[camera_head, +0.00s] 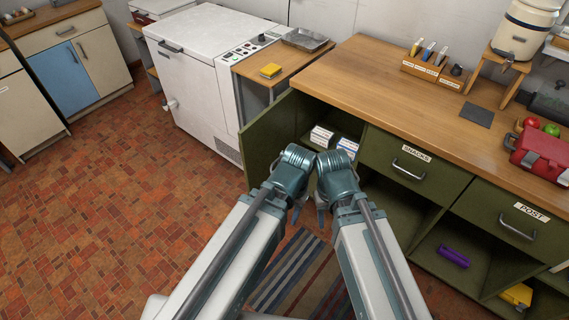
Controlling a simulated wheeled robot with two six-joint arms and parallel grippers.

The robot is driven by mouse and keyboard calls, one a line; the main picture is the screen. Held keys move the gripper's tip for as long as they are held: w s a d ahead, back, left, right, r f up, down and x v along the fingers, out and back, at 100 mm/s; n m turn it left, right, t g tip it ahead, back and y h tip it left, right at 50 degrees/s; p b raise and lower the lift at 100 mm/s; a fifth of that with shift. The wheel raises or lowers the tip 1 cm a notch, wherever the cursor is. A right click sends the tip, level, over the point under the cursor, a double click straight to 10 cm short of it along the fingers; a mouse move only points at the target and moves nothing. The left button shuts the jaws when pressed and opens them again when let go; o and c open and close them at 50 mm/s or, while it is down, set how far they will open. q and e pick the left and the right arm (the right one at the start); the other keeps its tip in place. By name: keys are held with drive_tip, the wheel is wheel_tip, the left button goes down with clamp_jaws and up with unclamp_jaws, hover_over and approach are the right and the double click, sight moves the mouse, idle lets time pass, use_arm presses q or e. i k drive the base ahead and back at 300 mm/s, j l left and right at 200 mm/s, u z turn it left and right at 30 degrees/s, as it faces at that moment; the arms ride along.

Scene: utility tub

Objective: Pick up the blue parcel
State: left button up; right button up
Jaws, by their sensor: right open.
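I see no parcel that is plainly blue. A purple bundle (453,256) lies in the lower open compartment under the drawer marked POST. My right gripper (322,205) is open, pointing down in front of the green cabinet, well left of the bundle and apart from it. My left gripper (296,211) hangs close beside it; its fingers are mostly hidden behind its own wrist, so its opening does not show clearly.
The green cabinet has an open door (261,137) at left, near my arms. White boxes (321,136) sit on its shelf. A yellow item (517,296) lies low at right. A striped rug (303,277) covers the floor ahead. Tiled floor at left is clear.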

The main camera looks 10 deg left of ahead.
sight(351, 147)
drive_tip(key=j+z, duration=0.25)
drive_tip(key=z, duration=0.2)
drive_tip(key=i+j+z, duration=0.1)
drive_tip(key=j+z, duration=0.5)
drive_tip(key=j, duration=0.4)
drive_tip(key=k+j+z, duration=0.2)
drive_tip(key=j, duration=0.4)
drive_tip(key=j+z, duration=0.25)
drive_tip(key=j, duration=0.35)
drive_tip(key=k+j, duration=0.1)
drive_tip(key=j, duration=0.3)
drive_tip(key=k+j, duration=0.1)
drive_tip(key=j, duration=0.75)
drive_tip(key=k+j, duration=0.15)
drive_tip(key=j, duration=0.25)
drive_tip(key=i, duration=0.45)
drive_tip(key=k+l, duration=0.1)
drive_tip(key=k+l+u, duration=0.15)
drive_tip(key=l, duration=0.3)
drive_tip(key=l+u, duration=0.1)
drive_tip(key=l, duration=0.3)
drive_tip(key=l+u, duration=0.25)
drive_tip(key=l, duration=0.65)
